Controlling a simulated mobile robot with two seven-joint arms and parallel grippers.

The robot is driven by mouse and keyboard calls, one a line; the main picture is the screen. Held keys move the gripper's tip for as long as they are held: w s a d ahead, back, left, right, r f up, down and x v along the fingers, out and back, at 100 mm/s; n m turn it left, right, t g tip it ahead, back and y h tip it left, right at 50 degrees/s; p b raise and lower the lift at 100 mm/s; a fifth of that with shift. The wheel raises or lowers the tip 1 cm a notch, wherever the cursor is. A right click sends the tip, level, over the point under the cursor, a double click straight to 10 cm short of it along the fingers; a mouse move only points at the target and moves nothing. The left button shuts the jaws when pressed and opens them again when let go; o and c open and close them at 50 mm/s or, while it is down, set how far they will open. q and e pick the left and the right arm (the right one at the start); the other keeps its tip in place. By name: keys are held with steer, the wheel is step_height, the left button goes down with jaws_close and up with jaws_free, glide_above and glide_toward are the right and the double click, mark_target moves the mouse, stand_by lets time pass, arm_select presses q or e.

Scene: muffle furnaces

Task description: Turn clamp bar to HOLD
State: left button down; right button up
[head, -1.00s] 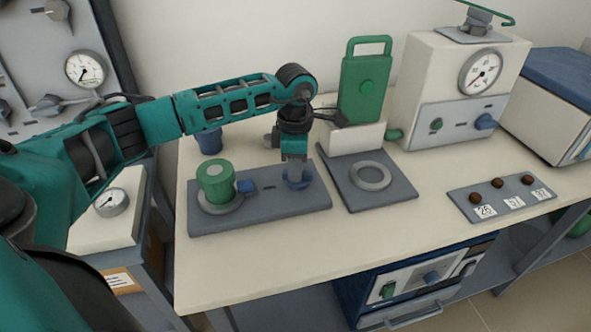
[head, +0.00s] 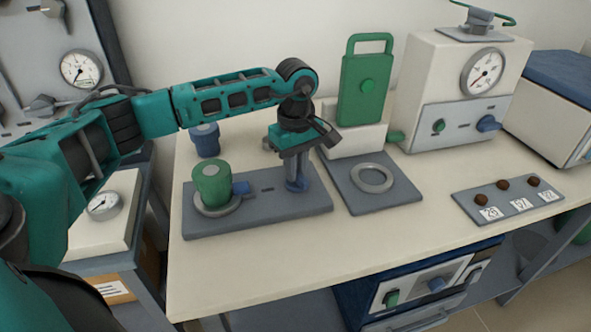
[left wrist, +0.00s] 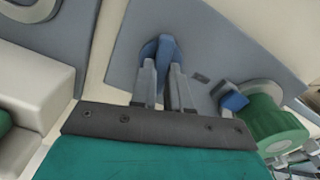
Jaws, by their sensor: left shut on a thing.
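A grey plate (head: 215,226) lies on the bench with a green cylinder (head: 211,184) in a ring at its left end. A small blue block (head: 242,188) sits beside the cylinder. A blue turning bar on a round base (head: 297,186), which I take as the clamp bar, is at the plate's right end. My left gripper (head: 297,178) points down and is shut on this bar. In the left wrist view the two fingers (left wrist: 163,75) hold the blue bar (left wrist: 167,50) between them. No HOLD lettering can be read. My right gripper is not in view.
To the right is a second grey plate (head: 400,192) with a ring, below a green handled panel (head: 366,88). A furnace with a gauge (head: 460,85) stands farther right. A blue cup (head: 205,140) stands behind the first plate. The bench front (head: 300,265) is clear.

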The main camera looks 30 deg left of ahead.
arm_select(q)
steer(key=m, duration=0.3)
steer(key=shift+b, duration=0.3)
steer(key=shift+w, duration=0.1)
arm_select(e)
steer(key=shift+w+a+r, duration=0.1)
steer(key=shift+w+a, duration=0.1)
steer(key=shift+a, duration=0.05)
arm_select(q)
steer(key=shift+m, duration=0.4)
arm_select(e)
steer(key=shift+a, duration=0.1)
arm_select(q)
steer(key=c, duration=1.1)
jaws_free()
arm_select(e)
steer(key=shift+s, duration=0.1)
arm_select(q)
steer(key=shift+r, duration=0.15)
step_height(320, 180, up, 13)
steer(key=p, duration=0.1)
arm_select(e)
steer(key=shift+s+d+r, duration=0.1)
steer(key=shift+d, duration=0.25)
